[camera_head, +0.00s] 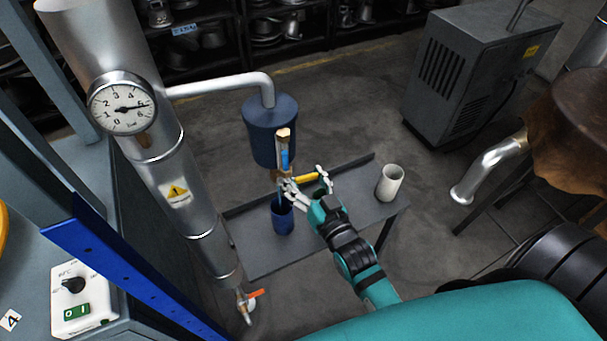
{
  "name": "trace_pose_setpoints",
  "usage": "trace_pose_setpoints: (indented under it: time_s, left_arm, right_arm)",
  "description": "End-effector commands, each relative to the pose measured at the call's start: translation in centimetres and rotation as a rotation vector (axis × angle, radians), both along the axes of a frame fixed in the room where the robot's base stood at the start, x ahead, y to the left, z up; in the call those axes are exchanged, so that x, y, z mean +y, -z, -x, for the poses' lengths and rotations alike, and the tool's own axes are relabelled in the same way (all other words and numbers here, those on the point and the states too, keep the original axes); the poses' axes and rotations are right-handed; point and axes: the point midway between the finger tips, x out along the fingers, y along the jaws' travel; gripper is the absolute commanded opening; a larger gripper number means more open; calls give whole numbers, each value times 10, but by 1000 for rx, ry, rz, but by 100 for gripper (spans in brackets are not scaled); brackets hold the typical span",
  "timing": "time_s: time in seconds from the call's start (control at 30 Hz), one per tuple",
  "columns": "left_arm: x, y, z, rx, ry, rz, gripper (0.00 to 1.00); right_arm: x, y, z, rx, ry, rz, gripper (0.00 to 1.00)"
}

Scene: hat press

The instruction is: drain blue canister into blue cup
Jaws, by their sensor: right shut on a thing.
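The blue canister (262,140) hangs from a silver pipe above the bench. On its front is a sight glass (284,157) showing blue liquid. A valve with a yellow lever (306,179) sits at the canister's lower end, the lever pointing right. The blue cup (283,221) stands upright on the bench below the valve. A thin blue streak runs between valve and cup; it looks like liquid falling. My right gripper (307,187) is shut on the yellow lever, its fingers partly hiding the valve. My left gripper is not in view.
A white cup (390,183) stands on the grey bench (262,258) at right. A thick silver pipe with a gauge (122,103) rises at left, with an orange-handled tap (252,295) at its foot. A grey machine (470,75) stands at the back right.

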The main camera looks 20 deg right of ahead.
Motion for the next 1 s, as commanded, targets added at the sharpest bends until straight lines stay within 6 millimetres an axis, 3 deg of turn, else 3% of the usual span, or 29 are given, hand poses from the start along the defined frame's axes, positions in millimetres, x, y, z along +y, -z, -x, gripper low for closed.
trace_pose_setpoints:
  time_s: [0.37, 1.0]
  left_arm:
    - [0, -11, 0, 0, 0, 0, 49]
    - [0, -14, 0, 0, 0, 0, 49]
  right_arm:
    - [1, 16, -1, 9, 8, -350, 11]
    - [25, 42, 1, 37, 11, -954, 11]
